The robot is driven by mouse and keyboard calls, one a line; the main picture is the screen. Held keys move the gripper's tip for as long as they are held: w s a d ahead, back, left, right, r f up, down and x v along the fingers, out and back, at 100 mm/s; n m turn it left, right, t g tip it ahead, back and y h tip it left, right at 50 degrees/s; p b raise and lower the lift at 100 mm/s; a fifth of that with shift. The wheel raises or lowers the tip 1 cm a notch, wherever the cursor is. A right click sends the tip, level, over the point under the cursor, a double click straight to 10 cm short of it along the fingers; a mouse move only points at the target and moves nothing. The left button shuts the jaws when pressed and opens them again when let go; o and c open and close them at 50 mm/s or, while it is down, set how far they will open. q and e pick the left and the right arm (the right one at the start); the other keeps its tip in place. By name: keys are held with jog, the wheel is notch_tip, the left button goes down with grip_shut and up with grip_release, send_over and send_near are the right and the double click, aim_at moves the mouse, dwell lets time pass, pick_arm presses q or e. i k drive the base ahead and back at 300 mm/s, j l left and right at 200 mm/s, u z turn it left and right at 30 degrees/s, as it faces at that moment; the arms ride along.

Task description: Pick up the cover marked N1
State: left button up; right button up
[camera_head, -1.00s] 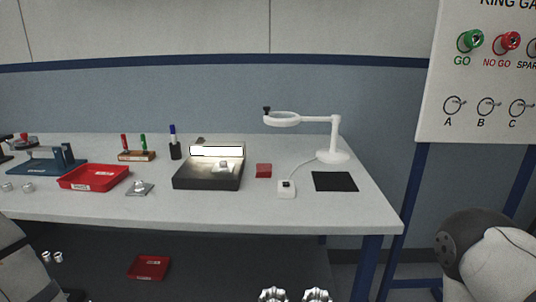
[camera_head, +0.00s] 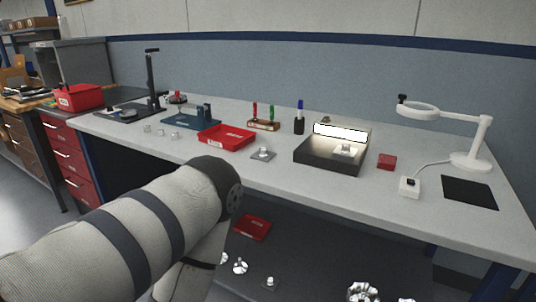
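A grey square plate with a raised round middle (camera_head: 263,154) lies on the bench in front of the red tray. A similar light piece (camera_head: 346,150) sits inside the dark lit box (camera_head: 330,160). Either could be a cover, but no N1 marking can be read. My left arm crosses the lower left and bends downward; its gripper is not visible. My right gripper is also out of view.
The bench (camera_head: 420,215) carries a red tray (camera_head: 227,137), a blue fixture (camera_head: 192,121), a small red block (camera_head: 387,162), a ring lamp (camera_head: 470,160) and a black mat (camera_head: 469,192). A lower red tray (camera_head: 253,227) and several shiny metal parts (camera_head: 364,292) lie below.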

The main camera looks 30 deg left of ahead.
aim_at(264, 155)
jog(key=i+j, duration=0.15)
jog(key=j, duration=0.25)
jog(key=i+j, duration=0.15)
jog(key=j, duration=0.2)
jog(key=i+j, duration=0.15)
jog(key=j, duration=0.25)
